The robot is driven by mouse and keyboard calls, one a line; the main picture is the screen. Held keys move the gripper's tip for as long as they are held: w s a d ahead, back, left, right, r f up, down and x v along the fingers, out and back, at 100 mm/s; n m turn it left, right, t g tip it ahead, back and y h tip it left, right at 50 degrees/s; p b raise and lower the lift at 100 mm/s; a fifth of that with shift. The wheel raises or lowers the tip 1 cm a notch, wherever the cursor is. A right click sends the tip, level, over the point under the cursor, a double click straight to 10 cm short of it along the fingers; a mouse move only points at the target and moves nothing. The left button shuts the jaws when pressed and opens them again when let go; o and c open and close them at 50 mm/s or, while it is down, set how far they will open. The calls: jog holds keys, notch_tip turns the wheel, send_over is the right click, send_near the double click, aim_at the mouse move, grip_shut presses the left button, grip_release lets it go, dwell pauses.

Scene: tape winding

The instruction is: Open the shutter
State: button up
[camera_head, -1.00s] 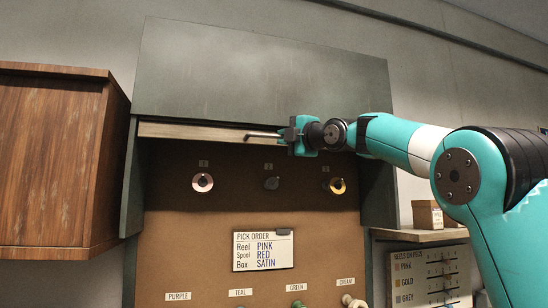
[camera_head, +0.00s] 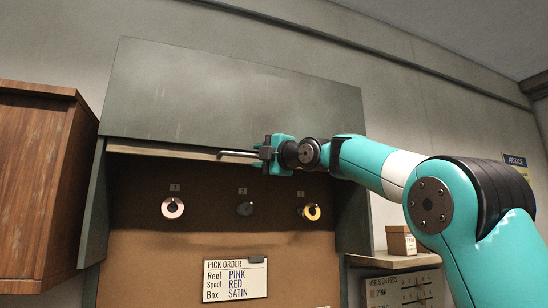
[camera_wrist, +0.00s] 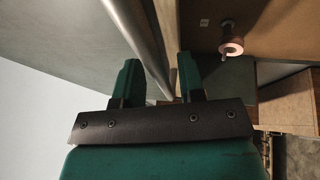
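The shutter (camera_head: 160,151) shows as a thin pale wooden strip under the grey-green housing at the top of the cabinet, with the front below it uncovered. Its metal bar handle (camera_head: 236,153) runs sideways and sticks out left of my gripper (camera_head: 262,154). In the wrist view the handle (camera_wrist: 147,45) passes between the two dark green fingers of my gripper (camera_wrist: 160,82).
The housing (camera_head: 230,95) is above. Below hang a pink reel (camera_head: 172,208), a dark reel (camera_head: 244,209) and a yellow reel (camera_head: 309,212) over a pick-order card (camera_head: 235,281). A wooden cabinet (camera_head: 35,190) stands left. A shelf (camera_head: 392,258) with a small box (camera_head: 400,240) is at right.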

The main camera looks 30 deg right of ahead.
jog(key=b+v, duration=0.9)
jog(key=v, duration=0.8)
jog(key=shift+s+a+f, duration=0.1)
jog(key=shift+f, duration=0.05)
jog(key=a+f+m+g, duration=0.3)
jog(key=a+f, duration=0.2)
jog(key=f, duration=0.6)
jog(key=a+f+m+g+y+b, duration=0.1)
jog(key=a+f+m+g, duration=0.35)
jog(key=f, duration=0.55)
jog(key=a+f+m+g, duration=0.25)
jog(key=a+f, duration=0.35)
jog(key=f, duration=0.5)
jog(key=s+a+f+m+g, duration=0.2)
jog(key=s+a+f+g, duration=0.1)
jog(key=s+f, duration=0.7)
jog(key=s+a+f+m+g+h+b, duration=0.1)
jog(key=s+a+f+m+g, duration=0.1)
jog(key=s+f+g, duration=0.4)
jog(key=s+a+f, duration=0.1)
jog(key=s+f, duration=0.4)
jog(key=f, duration=0.2)
jog(key=shift+s+f+m+h, duration=0.15)
jog(key=shift+f+m+h, duration=0.1)
jog(key=shift+m+h, duration=0.05)
